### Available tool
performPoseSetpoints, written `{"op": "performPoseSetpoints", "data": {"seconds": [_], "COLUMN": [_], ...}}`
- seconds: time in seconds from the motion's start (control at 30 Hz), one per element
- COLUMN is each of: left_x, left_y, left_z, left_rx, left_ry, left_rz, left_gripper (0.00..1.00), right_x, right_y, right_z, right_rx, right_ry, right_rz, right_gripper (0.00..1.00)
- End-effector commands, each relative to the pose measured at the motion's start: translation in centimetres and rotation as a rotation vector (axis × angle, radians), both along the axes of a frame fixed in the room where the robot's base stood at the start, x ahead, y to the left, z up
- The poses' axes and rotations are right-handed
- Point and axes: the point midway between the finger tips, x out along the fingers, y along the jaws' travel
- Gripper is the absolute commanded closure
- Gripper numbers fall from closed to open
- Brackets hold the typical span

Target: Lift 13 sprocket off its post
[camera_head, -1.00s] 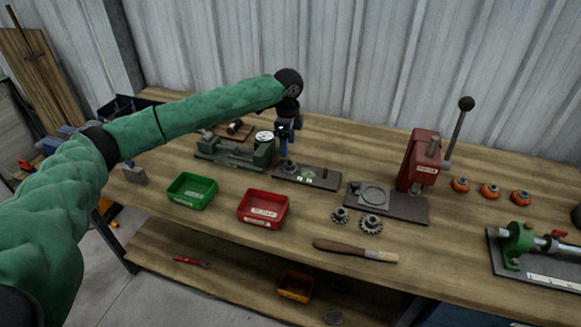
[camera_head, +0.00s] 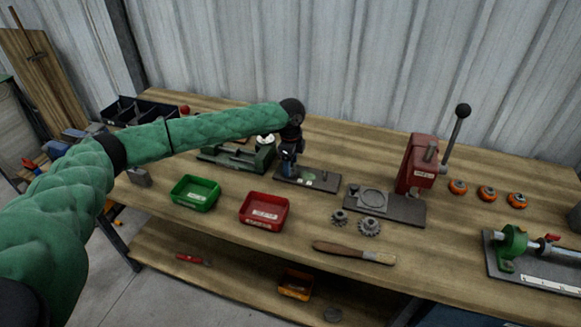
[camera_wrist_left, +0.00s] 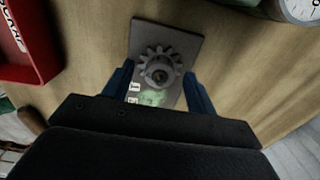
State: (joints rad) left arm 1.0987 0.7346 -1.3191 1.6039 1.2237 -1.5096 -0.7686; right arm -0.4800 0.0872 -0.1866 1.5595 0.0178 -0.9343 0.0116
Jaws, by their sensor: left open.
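The grey toothed sprocket (camera_wrist_left: 161,65) sits on its post on a dark base plate (camera_wrist_left: 190,42) in the left wrist view. In the head view the same plate (camera_head: 322,181) lies on the bench, and my gripper hides the sprocket. My left gripper (camera_head: 286,168) points down over the plate's left end. In the left wrist view its blue fingers (camera_wrist_left: 159,73) are open, one on each side of the sprocket. I cannot tell whether they touch it. My right gripper is out of view.
A red bin (camera_head: 264,212) and a green bin (camera_head: 195,193) stand in front. A green machine (camera_head: 236,158) is left of the plate, and a red press (camera_head: 419,165) is to the right. Two loose sprockets (camera_head: 369,227) and a brush (camera_head: 354,252) lie near the front.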

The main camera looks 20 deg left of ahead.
Motion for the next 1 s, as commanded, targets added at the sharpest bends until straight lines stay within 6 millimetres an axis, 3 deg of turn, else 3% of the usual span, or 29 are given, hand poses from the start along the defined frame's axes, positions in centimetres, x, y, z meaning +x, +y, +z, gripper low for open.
{"op": "performPoseSetpoints", "data": {"seconds": [0.33, 0.37, 0.63, 1.0], "left_x": [-0.01, -0.02, -0.01, 0.06], "left_y": [-0.03, -0.03, -0.02, -0.01], "left_z": [-0.71, -0.71, -0.7, -0.18], "left_rx": [-0.001, -0.001, 0.0, -0.001], "left_ry": [-0.001, -0.001, -0.001, -0.002], "left_rz": [-0.001, -0.001, -0.001, 0.0], "left_gripper": [0.43, 0.45, 0.98, 1.0], "right_x": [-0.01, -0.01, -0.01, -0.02], "right_y": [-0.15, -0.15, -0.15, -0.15], "right_z": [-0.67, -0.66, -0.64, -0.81], "right_rx": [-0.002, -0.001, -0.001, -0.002], "right_ry": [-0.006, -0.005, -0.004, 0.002], "right_rz": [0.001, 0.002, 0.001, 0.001], "right_gripper": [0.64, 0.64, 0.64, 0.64]}}
